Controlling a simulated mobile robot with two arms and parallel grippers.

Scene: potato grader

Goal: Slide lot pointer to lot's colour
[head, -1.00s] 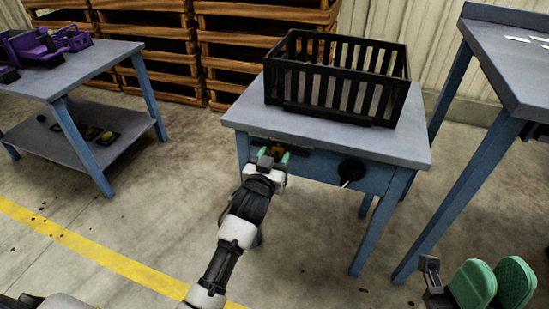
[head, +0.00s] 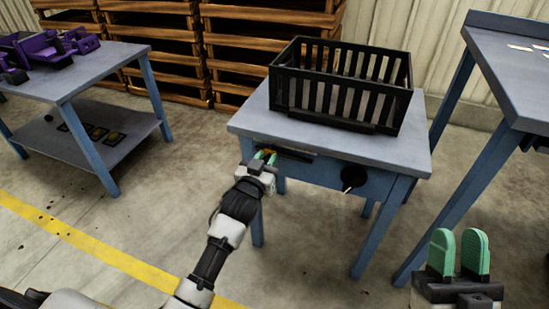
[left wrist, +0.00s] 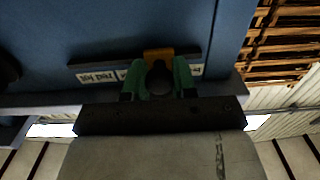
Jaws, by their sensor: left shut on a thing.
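The lot pointer is an orange slider with a dark round knob, on a dark rail (head: 296,155) along the blue front of the crate's table. My left gripper (head: 264,160) is shut on it near the rail's left end. In the left wrist view the green fingers (left wrist: 159,82) flank the knob, and the orange pointer (left wrist: 158,54) shows behind it. A pale label strip (left wrist: 98,76) there, upside down, seems to read "red lot"; its middle is hidden by pointer and fingers. My right gripper (head: 458,256) is open and empty at lower right.
A black slatted crate (head: 345,122) stands on the table (head: 250,122). A black dial (head: 353,177) is on the front, right of the rail. A taller table (head: 510,85) stands right; another, with purple parts (head: 45,47), stands left. The floor in front is clear.

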